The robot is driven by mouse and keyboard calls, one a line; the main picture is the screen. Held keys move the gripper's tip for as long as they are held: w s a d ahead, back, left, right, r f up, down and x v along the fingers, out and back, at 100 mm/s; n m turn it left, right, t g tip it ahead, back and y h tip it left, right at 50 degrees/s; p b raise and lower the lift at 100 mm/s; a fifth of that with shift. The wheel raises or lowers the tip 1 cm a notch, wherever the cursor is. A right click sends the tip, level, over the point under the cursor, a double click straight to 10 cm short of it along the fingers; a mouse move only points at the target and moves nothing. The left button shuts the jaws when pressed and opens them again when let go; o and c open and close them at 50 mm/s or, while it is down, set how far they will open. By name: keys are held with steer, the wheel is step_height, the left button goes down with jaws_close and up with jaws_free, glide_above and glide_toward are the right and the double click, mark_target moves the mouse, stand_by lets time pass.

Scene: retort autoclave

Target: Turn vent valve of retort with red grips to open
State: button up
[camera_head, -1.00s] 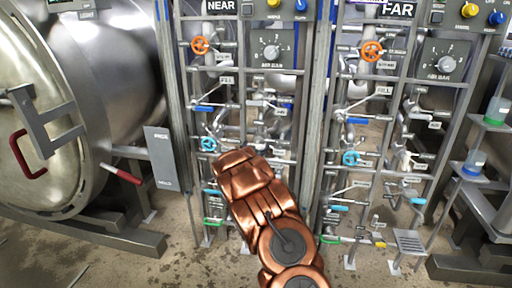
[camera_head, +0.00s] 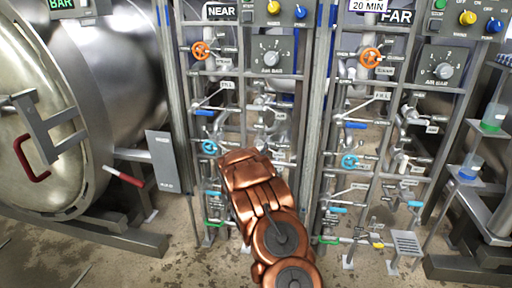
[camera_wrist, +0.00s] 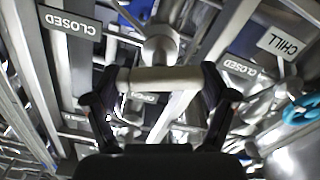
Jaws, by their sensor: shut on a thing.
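The retort (camera_head: 85,75) with red grips (camera_head: 30,158) lies at the left in the head view; one more red grip is on a lever (camera_head: 125,177). The NEAR valve panel (camera_head: 187,110) stands beside it. My copper arm reaches to this panel and hides part of it and my gripper. In the wrist view, my gripper (camera_wrist: 160,82) is shut on a pale grey bar handle (camera_wrist: 165,74), which spans between the fingertips. A round metal stem (camera_wrist: 160,46) sits just behind the bar. Upside-down CLOSED labels (camera_wrist: 70,22) show beside it. I cannot read a vent label.
A similar FAR panel (camera_head: 395,17) stands to the right. A CHILL label (camera_wrist: 281,44) and a blue wheel (camera_wrist: 301,108) lie right of my gripper. Wet floor is open at lower left.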

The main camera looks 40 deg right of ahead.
steer(key=shift+r+n+p, duration=0.15)
steer(key=shift+n+p, duration=0.25)
steer(key=shift+n, duration=0.3)
steer(key=shift+w, duration=0.1)
steer(key=o, duration=1)
steer(key=v, duration=1.2)
